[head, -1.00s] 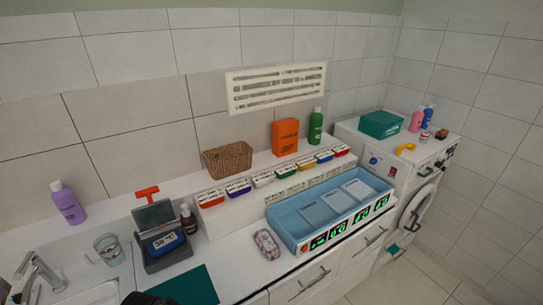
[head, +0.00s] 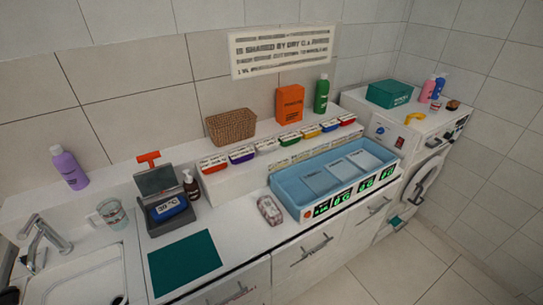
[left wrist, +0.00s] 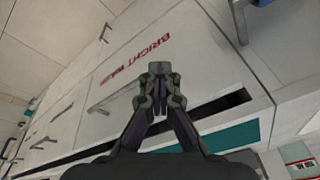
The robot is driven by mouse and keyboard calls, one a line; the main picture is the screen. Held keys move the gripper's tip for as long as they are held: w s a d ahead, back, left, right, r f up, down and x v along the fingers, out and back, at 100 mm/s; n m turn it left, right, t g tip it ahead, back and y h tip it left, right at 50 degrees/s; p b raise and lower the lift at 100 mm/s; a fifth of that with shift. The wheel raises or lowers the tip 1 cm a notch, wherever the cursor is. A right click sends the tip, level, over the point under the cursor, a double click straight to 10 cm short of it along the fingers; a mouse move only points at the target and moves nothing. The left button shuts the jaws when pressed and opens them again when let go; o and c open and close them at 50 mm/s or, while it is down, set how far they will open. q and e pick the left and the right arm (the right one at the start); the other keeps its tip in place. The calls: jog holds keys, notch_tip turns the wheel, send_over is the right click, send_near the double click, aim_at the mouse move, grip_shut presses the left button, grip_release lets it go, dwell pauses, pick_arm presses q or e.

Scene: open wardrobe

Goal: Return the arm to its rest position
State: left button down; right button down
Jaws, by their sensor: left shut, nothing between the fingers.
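My left gripper (left wrist: 158,72) shows in the left wrist view with its dark fingers shut together and nothing between them. It appears in front of white cabinet fronts (left wrist: 205,65) with bar handles and red lettering. It seems apart from them, though the gap is hard to judge. In the head view only small dark bits show at the bottom left edge, too little to read as the gripper. My right gripper is in neither view.
The counter holds a sink (head: 85,280), a teal mat (head: 185,263), a grey box with a display (head: 165,205), a pink-grey patterned item (head: 269,210) and a blue tray (head: 285,192). A wicker basket (head: 231,127) stands behind. A washing machine (head: 405,140) is at right.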

pick_arm(q)
jog(key=s+a+f+g+b, duration=0.15)
jog(key=s+f, duration=0.35)
jog(key=f, duration=0.6)
jog(key=s+f+t+b, duration=0.1)
jog(key=s+f+b, duration=0.3)
jog(key=f, duration=0.7)
jog(key=s+f+g+b, duration=0.1)
jog(key=s+f, duration=0.8)
jog(key=s, duration=0.3)
jog(key=shift+a+b, duration=0.2)
jog(key=shift+b, duration=0.15)
